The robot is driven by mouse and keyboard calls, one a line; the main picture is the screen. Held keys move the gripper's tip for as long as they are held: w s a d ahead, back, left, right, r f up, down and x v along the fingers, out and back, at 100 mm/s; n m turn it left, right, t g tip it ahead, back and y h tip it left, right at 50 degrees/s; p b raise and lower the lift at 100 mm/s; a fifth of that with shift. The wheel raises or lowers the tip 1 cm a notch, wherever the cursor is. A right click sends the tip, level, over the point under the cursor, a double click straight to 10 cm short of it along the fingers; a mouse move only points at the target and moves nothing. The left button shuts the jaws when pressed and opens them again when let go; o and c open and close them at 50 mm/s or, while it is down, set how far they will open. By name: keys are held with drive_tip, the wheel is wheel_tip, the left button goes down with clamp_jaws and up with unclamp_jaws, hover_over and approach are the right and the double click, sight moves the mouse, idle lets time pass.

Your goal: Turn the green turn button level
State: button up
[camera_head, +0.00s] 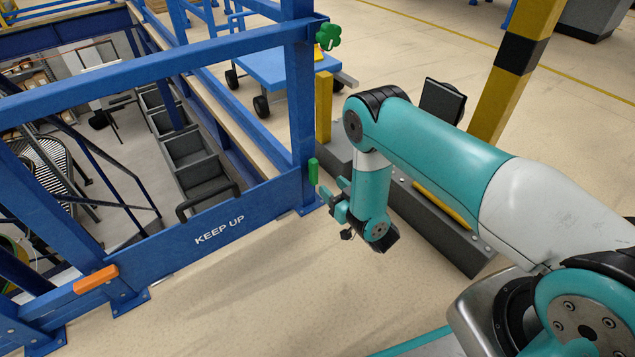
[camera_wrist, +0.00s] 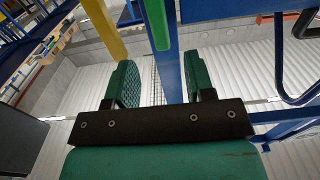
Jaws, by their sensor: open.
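The green turn button (camera_head: 313,171) is a narrow bar standing upright on the blue post, at the right end of the "KEEP UP" board. In the wrist view the green bar (camera_wrist: 156,24) shows at the top, beyond the fingertips and roughly in line with the gap between them. My gripper (camera_head: 333,190) is just right of the button and a little lower in the head view. In the wrist view my gripper (camera_wrist: 160,80) has its two green fingers apart with nothing between them. It appears clear of the button.
The "KEEP UP" board (camera_head: 260,212) carries a black handle (camera_head: 207,197) and an orange bar (camera_head: 95,279) lying nearly level. A green clover-shaped knob (camera_head: 328,36) sits higher on the post. A yellow post (camera_head: 324,105) stands behind. The floor in front of the board is clear.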

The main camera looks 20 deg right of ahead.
sight(316, 171)
drive_tip(key=b+x, duration=0.1)
drive_tip(key=x, duration=0.1)
drive_tip(key=b+x, duration=0.1)
drive_tip(key=x, duration=0.1)
drive_tip(key=b+x, duration=0.1)
drive_tip(key=x, duration=0.1)
drive_tip(key=shift+w+f+b, duration=0.1)
drive_tip(key=shift+f+b, duration=0.25)
drive_tip(key=shift+w+a+r+b, duration=0.2)
drive_tip(key=shift+w+r+b, duration=0.15)
drive_tip(key=shift+w+b, duration=0.3)
clamp_jaws()
